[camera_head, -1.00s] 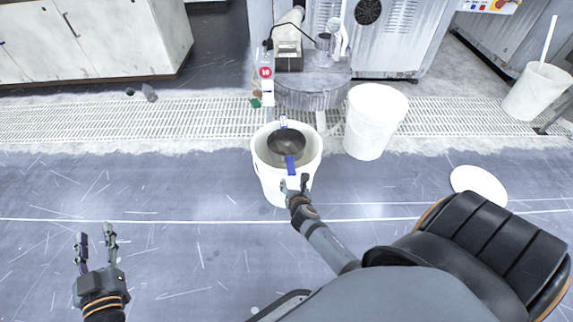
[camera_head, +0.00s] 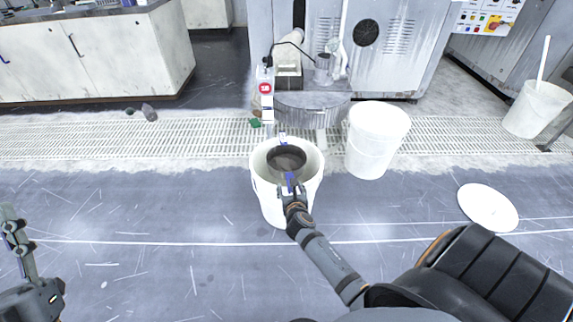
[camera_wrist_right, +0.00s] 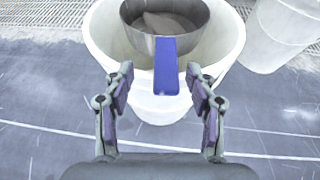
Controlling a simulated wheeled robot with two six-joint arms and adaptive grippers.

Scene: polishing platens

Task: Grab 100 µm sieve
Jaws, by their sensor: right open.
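The sieve (camera_head: 286,157) is a round metal pan with blue handles, resting in the mouth of a white bucket (camera_head: 268,203). In the right wrist view the sieve (camera_wrist_right: 140,43) has its near blue handle (camera_wrist_right: 165,68) pointing toward me. My right gripper (camera_head: 291,188) is at the near rim of the bucket. In the right wrist view its open fingers (camera_wrist_right: 160,86) stand on either side of the blue handle, with gaps on both sides. No size marking on the sieve is readable. My left gripper (camera_head: 14,228) is at the left edge, with its fingers apart and empty.
A second white bucket (camera_head: 372,150) stands to the right. A white lid (camera_head: 488,207) lies on the floor at right. A round metal stand (camera_head: 312,104) with a machine is behind the bucket.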

